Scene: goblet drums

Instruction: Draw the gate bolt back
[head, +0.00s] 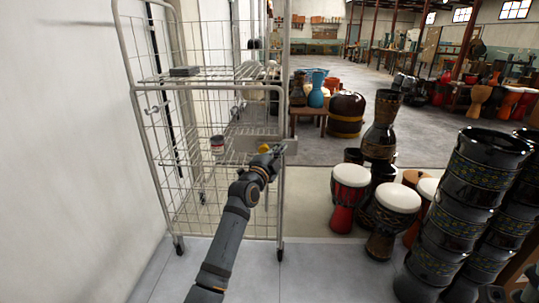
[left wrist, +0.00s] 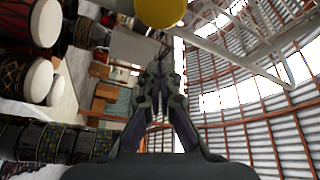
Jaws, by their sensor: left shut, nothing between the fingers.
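The gate is the wire-mesh front of a tall grey roll cage (head: 210,190) at the left in the head view. A yellow knob (head: 264,148), apparently the bolt's handle, shows at the cage's right post, beside a grey metal plate (head: 291,146). The knob also shows large and round at the top edge of the left wrist view (left wrist: 160,10). My left gripper (head: 278,151) is shut and empty, close beside the knob; whether they touch cannot be told. Its closed fingers point up the wrist view (left wrist: 158,72). The bolt's rod is mostly hidden. My right gripper is not in view.
A tin (head: 217,145) and a dark flat box (head: 184,71) sit on the cage shelves. White-topped drums (head: 350,184) and a tall stack of black drums (head: 455,210) stand to the right. A white wall (head: 70,150) is at the left. Floor between cage and drums is clear.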

